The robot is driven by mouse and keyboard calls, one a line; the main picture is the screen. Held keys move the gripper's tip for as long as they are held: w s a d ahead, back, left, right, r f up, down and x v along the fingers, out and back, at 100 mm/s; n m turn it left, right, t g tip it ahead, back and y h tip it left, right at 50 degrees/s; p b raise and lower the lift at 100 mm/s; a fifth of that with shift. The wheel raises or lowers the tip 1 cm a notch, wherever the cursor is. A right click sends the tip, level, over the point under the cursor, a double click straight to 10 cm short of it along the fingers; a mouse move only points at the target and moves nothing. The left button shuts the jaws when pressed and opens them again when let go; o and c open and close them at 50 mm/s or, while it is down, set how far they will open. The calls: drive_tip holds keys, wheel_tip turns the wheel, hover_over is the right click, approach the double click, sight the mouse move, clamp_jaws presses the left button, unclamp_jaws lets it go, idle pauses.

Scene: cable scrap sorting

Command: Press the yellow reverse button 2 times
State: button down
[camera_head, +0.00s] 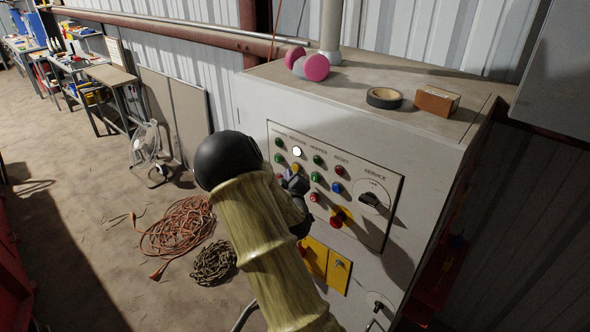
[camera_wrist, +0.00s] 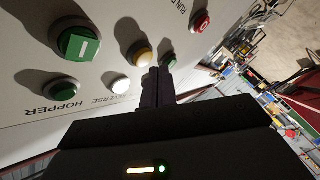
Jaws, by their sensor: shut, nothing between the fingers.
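The yellow reverse button (camera_head: 296,167) is on the grey control panel (camera_head: 385,205), under a bright white lamp (camera_head: 297,151). In the wrist view the yellow button (camera_wrist: 143,56) lies just left of the fingertips, beside the white lamp (camera_wrist: 121,86) and the upside-down REVERSE label. My gripper (camera_head: 293,181) is shut and empty, its tips close to the panel by the yellow button.
Green buttons (camera_wrist: 78,44), a red button (camera_wrist: 201,22), a blue button (camera_head: 337,187) and a service dial (camera_head: 371,199) crowd the panel. Black tape (camera_head: 384,97) and a brown box (camera_head: 437,101) lie on the cabinet top. Orange cable (camera_head: 178,228) is coiled on the floor.

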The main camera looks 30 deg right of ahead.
drive_tip(key=a, duration=0.1)
drive_tip(key=s+a, duration=0.1)
drive_tip(key=a, duration=0.1)
drive_tip(key=a+b, duration=0.1)
drive_tip(key=shift+s+a, duration=0.35)
drive_tip(key=shift+a, duration=0.05)
drive_tip(key=shift+d, duration=0.1)
idle(2.4)
